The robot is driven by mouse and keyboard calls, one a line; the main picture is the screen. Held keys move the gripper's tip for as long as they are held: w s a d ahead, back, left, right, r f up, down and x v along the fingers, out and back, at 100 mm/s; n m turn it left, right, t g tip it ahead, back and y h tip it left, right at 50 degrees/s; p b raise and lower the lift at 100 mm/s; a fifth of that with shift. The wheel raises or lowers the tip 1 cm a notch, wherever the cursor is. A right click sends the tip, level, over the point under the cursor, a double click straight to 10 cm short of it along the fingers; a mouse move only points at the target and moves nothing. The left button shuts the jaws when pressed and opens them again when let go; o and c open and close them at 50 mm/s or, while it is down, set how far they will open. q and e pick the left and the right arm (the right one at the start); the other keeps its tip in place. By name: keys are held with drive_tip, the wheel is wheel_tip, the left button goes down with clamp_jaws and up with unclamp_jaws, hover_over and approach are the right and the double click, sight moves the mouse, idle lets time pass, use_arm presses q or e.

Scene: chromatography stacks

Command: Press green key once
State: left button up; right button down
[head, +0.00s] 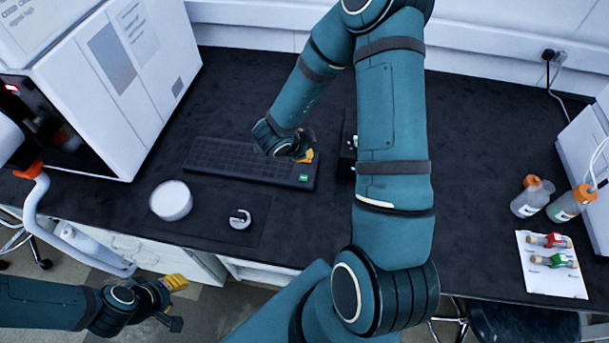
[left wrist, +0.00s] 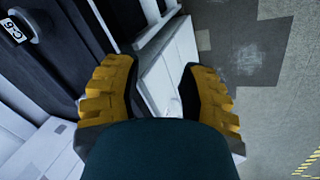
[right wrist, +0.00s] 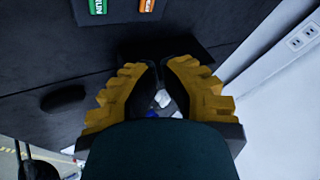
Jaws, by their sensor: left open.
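The black keyboard (head: 225,160) lies on the dark bench. Its green key (head: 303,177) is at the near right corner. In the right wrist view the green key (right wrist: 97,7), lettered RUN, is at the top edge beside an orange key (right wrist: 146,5). My right gripper (head: 306,156) is over the keyboard's right end, just beyond the green key. Its fingertips (right wrist: 160,72) meet, with nothing seen held; the gripper looks apart from the key. My left gripper (head: 172,298) is open and empty, low at left in front of the bench, far from the keyboard.
A white round container (head: 171,201) and a small metal-looking round item (head: 240,219) stand in front of the keyboard. Bottles (head: 532,197) and a white sheet with two vials (head: 551,278) are at right. A large white instrument (head: 120,75) stands at left. My right arm covers the bench's middle.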

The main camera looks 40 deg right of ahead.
use_arm(q)
drive_tip(key=shift+f, duration=0.1)
use_arm(e)
drive_tip(key=shift+f, duration=0.1)
drive_tip(key=b, duration=0.7)
hover_over(309, 169)
drive_tip(key=a, duration=0.2)
drive_tip(key=f, duration=0.7)
drive_tip(key=shift+s+a, duration=0.2)
use_arm(q)
wheel_tip(309, 169, down, 7)
drive_tip(key=s, duration=0.2)
drive_tip(key=shift+d+f+g+b, duration=0.2)
drive_tip(key=shift+d+g+b, duration=0.05)
drive_tip(key=shift+g+b, duration=0.1)
use_arm(e)
drive_tip(key=shift+f, duration=0.85)
drive_tip(key=shift+f, duration=0.1)
use_arm(q)
drive_tip(key=shift+f, duration=0.2)
use_arm(e)
drive_tip(key=shift+f, duration=0.3)
